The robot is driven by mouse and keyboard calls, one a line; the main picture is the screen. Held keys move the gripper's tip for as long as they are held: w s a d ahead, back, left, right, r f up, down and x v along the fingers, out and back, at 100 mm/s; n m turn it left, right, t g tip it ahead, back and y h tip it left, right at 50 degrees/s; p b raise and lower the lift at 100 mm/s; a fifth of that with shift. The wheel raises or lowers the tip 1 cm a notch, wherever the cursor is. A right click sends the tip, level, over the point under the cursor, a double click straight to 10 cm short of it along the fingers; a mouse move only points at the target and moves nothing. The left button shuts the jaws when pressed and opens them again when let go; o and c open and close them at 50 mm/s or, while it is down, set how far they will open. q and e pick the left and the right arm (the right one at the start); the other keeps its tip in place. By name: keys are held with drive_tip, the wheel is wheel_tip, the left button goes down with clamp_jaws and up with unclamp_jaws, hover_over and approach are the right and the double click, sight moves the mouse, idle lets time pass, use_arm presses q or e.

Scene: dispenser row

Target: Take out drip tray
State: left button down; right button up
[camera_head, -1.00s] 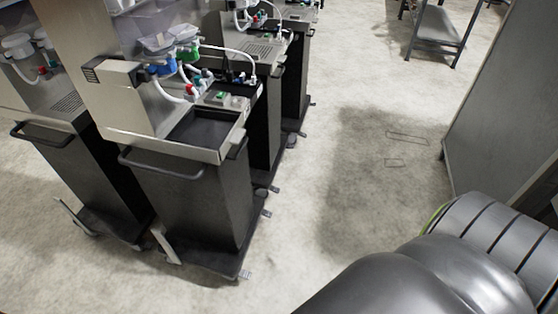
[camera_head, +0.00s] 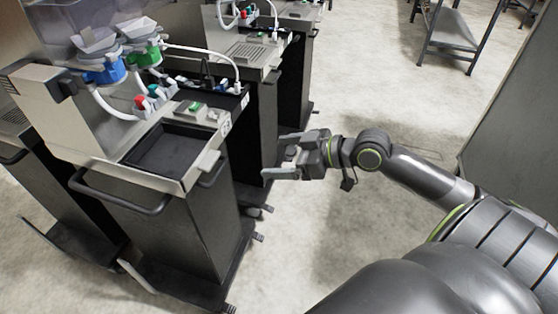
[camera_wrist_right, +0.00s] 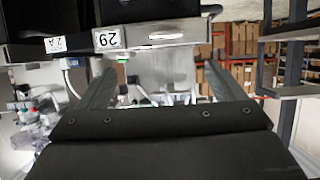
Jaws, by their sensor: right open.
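The drip tray (camera_head: 172,150) is a black, shallow rectangular tray set in the metal top of the nearest dispenser (camera_head: 110,180), left of centre in the head view. My right gripper (camera_head: 273,155) is to the right of this dispenser, its two fingers apart and pointing left, with nothing between them. It is apart from the tray. My left gripper is not in view.
A black bar handle (camera_head: 120,195) runs along the dispenser's front. Blue (camera_head: 104,72) and green (camera_head: 147,55) fittings with white hoses sit behind the tray. More dispensers (camera_head: 262,60) stand in a row behind. A metal rack (camera_head: 452,35) is at the back right. The floor between is clear.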

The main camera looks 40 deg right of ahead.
approach(212, 160)
drive_tip(key=x, duration=0.8)
drive_tip(key=shift+d+f+p, duration=0.1)
drive_tip(key=shift+f+p, duration=0.25)
drive_tip(key=shift+p, duration=0.05)
idle(0.3)
drive_tip(key=shift+w+y, duration=0.1)
drive_tip(key=shift+y, duration=0.2)
drive_tip(key=c, duration=1.3)
drive_tip(key=shift+r, duration=0.15)
drive_tip(key=shift+r, duration=0.15)
